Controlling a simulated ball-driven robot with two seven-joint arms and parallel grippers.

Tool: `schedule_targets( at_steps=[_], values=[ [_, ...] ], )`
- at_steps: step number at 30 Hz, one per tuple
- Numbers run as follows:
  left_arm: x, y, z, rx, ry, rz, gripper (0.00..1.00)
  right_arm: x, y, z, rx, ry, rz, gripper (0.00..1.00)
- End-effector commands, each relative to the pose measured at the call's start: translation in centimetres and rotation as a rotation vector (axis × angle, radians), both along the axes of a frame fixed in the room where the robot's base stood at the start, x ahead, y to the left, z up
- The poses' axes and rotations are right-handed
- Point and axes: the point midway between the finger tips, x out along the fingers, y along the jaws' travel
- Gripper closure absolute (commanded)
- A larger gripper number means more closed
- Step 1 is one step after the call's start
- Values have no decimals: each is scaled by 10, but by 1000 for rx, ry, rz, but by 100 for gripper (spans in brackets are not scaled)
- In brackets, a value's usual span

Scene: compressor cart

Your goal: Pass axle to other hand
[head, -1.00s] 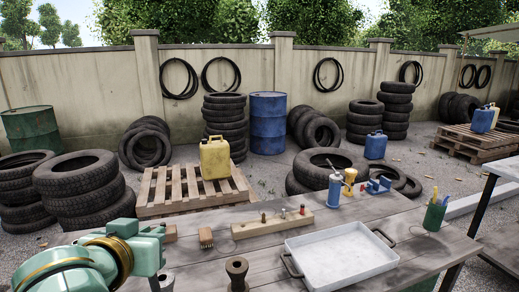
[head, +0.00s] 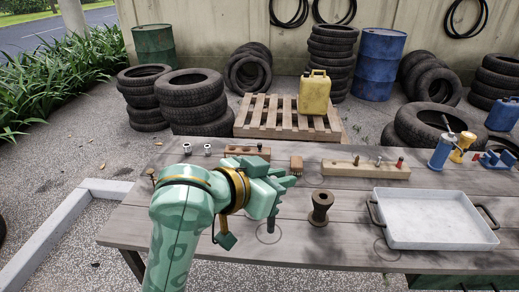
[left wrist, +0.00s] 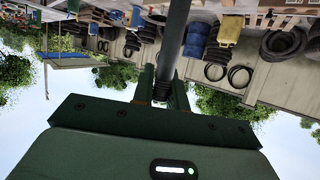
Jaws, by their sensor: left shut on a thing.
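The axle (head: 271,223) is a dark, slim rod that hangs nearly upright below my left gripper (head: 284,183) in the head view. My left gripper is shut on it, above the left part of the wooden table (head: 340,244). In the left wrist view the axle (left wrist: 173,45) runs up from between the fingers (left wrist: 162,88) to the top edge. The jaws hide the part they grip. I cannot tell whether its lower end touches the table. My right gripper is in neither view now.
A dark spool-shaped stand (head: 320,208) is just right of the axle. A pale tray (head: 437,240) lies further right. Behind are a wooden block with pegs (head: 365,169), a brush (head: 297,163) and another wooden block (head: 247,152). The table between spool and tray is mostly clear.

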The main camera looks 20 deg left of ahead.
Motion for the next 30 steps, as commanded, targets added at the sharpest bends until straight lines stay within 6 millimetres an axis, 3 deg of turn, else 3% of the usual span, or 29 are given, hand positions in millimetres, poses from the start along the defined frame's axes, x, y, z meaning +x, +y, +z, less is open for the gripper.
schedule_targets(
  at_steps=[7,14,19,30],
  values=[
    [-21,-69,-37,4,3,-418,100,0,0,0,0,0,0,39],
    [-32,-106,-54,1,-1,-637,100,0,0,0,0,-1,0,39],
    [-35,-109,-58,5,-1,-720,100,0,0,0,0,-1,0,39],
    [-41,-85,-57,4,0,-1007,100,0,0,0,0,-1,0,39]
  ],
)
